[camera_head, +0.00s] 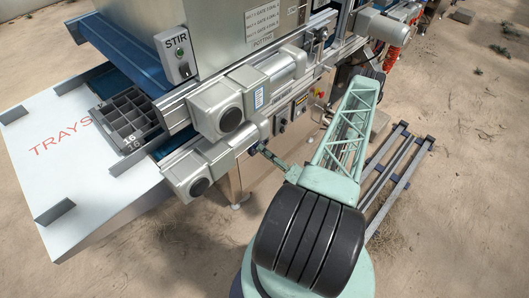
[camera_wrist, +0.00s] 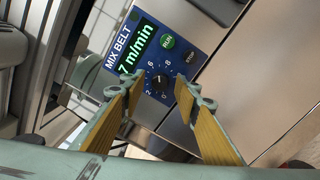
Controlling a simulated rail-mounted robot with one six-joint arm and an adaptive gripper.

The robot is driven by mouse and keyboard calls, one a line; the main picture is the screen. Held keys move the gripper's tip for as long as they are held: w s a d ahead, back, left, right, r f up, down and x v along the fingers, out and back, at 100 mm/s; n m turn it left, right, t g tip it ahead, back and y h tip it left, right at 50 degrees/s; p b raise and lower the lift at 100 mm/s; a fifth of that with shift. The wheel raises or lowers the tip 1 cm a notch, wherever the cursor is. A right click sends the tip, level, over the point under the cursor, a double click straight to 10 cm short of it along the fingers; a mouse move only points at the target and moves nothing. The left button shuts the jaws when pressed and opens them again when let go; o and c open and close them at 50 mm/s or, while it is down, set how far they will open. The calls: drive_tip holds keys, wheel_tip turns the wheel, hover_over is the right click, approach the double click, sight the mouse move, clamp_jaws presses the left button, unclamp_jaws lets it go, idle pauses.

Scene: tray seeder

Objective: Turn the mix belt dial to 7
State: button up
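The mix belt panel (camera_wrist: 186,25) is a blue plate, tilted in the wrist view. Its lit display (camera_wrist: 137,58) reads "7 m/min". The mix belt dial (camera_wrist: 160,82) is a small black knob with numbers around it; its pointer is too small to read surely. My gripper (camera_wrist: 153,86) is open and empty, its two yellow-padded fingers showing on either side of the dial with clear gaps. I cannot tell how far the fingertips stand from the panel. In the head view my arm hides the gripper, and I cannot pick out the dial.
A green RUN button (camera_wrist: 168,42) and a dark STOP button (camera_wrist: 191,57) sit near the dial. In the head view a STIR box (camera_head: 178,56) and a white TRAYS table (camera_head: 95,185) holding a dark tray (camera_head: 104,117) are at left.

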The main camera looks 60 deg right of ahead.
drive_tip(key=shift+s, duration=0.2)
idle(0.3)
drive_tip(key=v, duration=1.1)
drive_tip(key=shift+s, duration=0.3)
idle(0.6)
idle(0.8)
